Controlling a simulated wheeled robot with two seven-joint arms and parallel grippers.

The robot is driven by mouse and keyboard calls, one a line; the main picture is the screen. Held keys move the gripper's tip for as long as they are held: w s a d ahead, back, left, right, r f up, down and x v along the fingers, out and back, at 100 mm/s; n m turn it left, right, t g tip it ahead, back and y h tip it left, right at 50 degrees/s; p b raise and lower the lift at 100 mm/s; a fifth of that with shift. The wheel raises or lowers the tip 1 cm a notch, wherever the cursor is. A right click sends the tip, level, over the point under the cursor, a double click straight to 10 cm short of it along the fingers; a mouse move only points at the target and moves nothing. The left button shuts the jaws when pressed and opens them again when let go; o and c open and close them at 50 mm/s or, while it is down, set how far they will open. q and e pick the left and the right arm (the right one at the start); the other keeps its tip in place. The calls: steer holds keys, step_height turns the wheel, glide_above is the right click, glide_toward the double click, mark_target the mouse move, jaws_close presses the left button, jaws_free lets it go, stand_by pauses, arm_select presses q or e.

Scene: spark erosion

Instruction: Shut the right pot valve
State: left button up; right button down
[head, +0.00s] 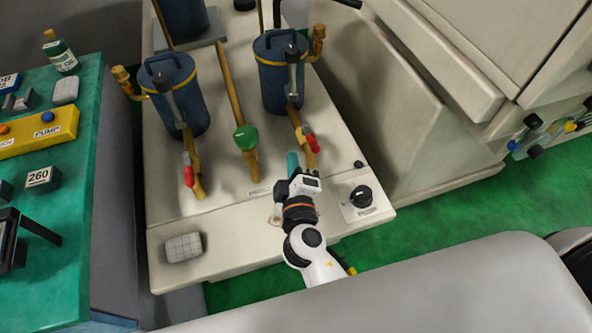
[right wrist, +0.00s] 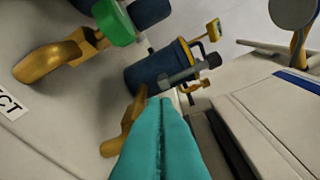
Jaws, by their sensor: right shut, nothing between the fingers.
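The right pot valve has a red handle (head: 311,141) on the brass pipe below the right blue pot (head: 280,80). The handle lies roughly along the pipe, slightly to its right; I cannot tell its exact angle. My right gripper (head: 292,163) is shut and empty, its teal fingers just left of and below the handle. A small gap appears between them, though contact is unclear. In the right wrist view the shut fingers (right wrist: 162,140) point toward the pot (right wrist: 150,76) and partly cover its brass pipe (right wrist: 122,132). The red handle does not show there. My left gripper is out of view.
A green-handled valve (head: 246,137) stands on the middle pipe. The left pot (head: 171,95) has its own red handle (head: 188,176). A black knob (head: 361,196) sits right of my gripper. A grey gridded block (head: 184,248) lies at the front left of the machine top.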

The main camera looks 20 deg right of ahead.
mark_target(310, 139)
steer(key=w+d, duration=0.1)
steer(key=w+d+f, duration=0.1)
steer(key=w+d, duration=0.1)
steer(key=w+d+f+p, duration=0.1)
steer(key=shift+w+d+f, duration=0.15)
steer(key=shift+d, duration=0.05)
